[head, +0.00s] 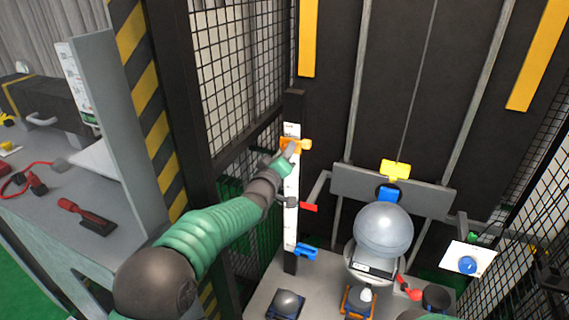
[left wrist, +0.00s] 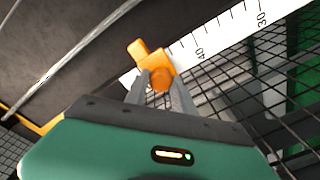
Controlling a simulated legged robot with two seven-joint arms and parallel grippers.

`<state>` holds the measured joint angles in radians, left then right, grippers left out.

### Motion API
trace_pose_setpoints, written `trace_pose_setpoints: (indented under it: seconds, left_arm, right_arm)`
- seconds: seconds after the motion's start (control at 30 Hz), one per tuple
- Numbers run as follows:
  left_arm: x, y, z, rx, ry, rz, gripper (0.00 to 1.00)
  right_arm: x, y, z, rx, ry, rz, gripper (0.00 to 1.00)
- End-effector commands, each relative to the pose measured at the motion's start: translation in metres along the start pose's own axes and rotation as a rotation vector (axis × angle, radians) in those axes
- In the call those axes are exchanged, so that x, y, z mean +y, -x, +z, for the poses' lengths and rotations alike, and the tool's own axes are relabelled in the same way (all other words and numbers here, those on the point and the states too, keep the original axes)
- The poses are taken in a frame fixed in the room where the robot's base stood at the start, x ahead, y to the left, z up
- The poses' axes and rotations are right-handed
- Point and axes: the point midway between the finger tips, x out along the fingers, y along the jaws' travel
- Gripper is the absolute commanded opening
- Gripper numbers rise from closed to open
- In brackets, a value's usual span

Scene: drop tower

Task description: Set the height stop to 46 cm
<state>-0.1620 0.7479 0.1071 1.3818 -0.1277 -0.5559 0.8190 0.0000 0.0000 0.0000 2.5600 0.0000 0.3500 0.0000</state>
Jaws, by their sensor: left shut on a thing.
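The orange height stop (head: 305,144) sits near the top of the upright white scale (head: 291,180) in the head view. My left gripper (head: 291,149) is shut on it. In the left wrist view, the stop's orange knob (left wrist: 160,79) is between the fingertips of my left gripper (left wrist: 161,88). The white scale (left wrist: 232,28) there shows the marks 40 and 30. The stop is past the 40, on the side away from the 30. Its exact reading is hidden. My right gripper is not in view.
A grey ball (head: 383,229) is under the yellow block (head: 395,169) to the right. Wire mesh (head: 240,75) stands left of the scale, behind a striped post (head: 149,90).

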Motion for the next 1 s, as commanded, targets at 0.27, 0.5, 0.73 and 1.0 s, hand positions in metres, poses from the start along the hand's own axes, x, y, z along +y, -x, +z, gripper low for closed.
trace_pose_setpoints:
  seconds: [0.27,0.5,0.73,1.0]
  left_arm:
    - [0.0095,-0.0003,-0.0079,0.001,0.0,0.004,0.0]
    - [0.0089,-0.0004,-0.0074,0.001,0.001,0.003,0.34]
    - [0.008,0.0,-0.0073,0.0,0.0,0.001,0.52]
    - [0.007,0.0042,-0.0073,0.001,0.0,0.0,0.52]
  right_arm:
    - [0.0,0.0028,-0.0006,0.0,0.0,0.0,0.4]
    - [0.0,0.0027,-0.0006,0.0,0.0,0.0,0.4]
    - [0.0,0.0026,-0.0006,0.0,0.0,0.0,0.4]
    - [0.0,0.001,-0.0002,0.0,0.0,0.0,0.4]
